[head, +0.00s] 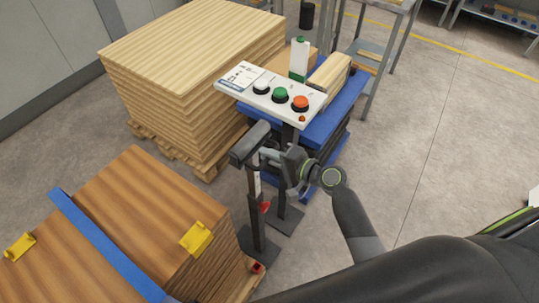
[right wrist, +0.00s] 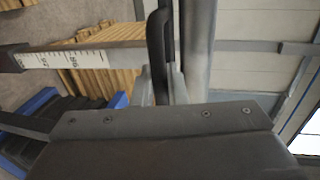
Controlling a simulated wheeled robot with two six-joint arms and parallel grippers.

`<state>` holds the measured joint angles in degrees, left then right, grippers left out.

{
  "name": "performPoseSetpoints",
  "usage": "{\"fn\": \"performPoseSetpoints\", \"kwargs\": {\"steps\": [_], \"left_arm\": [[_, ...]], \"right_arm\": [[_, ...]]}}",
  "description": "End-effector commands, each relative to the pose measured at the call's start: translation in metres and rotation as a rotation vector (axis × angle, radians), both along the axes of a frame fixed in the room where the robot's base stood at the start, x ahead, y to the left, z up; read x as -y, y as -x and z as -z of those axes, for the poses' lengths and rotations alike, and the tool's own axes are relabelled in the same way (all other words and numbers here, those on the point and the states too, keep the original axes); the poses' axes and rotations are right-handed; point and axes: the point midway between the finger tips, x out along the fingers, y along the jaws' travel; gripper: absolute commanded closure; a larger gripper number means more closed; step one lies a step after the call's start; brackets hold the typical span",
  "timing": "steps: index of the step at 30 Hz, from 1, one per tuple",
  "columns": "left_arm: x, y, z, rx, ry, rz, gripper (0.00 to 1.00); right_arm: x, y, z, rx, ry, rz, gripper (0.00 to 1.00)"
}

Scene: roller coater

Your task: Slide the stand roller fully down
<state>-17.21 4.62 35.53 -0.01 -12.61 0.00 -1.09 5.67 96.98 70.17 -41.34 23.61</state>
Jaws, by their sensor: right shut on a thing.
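The stand roller (head: 250,144) is a grey cylinder at the top of a dark upright post on a flat foot, in the middle of the head view. A pale measuring scale (head: 257,184) runs down the post below it; the scale (right wrist: 85,58) also shows in the right wrist view. The roller is raised well above the floor. My right gripper (head: 271,156) is at the roller's right side, shut on part of the stand roller. In the right wrist view, a dark bar stands at the fingers (right wrist: 160,85) beside the grey cylinder (right wrist: 199,45). My left gripper is out of view.
A panel stack (head: 190,80) stands behind left. A strapped brown stack (head: 130,215) is close at front left. Floor is open at right.

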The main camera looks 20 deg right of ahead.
Motion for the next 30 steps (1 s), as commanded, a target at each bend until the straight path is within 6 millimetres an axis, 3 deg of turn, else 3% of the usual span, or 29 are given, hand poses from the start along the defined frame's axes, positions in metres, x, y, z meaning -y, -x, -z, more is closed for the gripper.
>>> {"fn": "performPoseSetpoints", "kwargs": {"steps": [8, 24, 30], "left_arm": [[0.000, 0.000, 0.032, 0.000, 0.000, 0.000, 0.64], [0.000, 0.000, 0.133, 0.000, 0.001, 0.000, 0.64], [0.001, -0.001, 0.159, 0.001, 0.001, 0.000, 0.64]], "right_arm": [[0.000, 0.001, 0.036, -0.005, 0.003, 0.000, 1.00], [0.001, 0.002, 0.145, -0.009, 0.003, 0.000, 1.00], [0.001, 0.002, 0.173, -0.008, 0.003, -0.001, 1.00]]}}
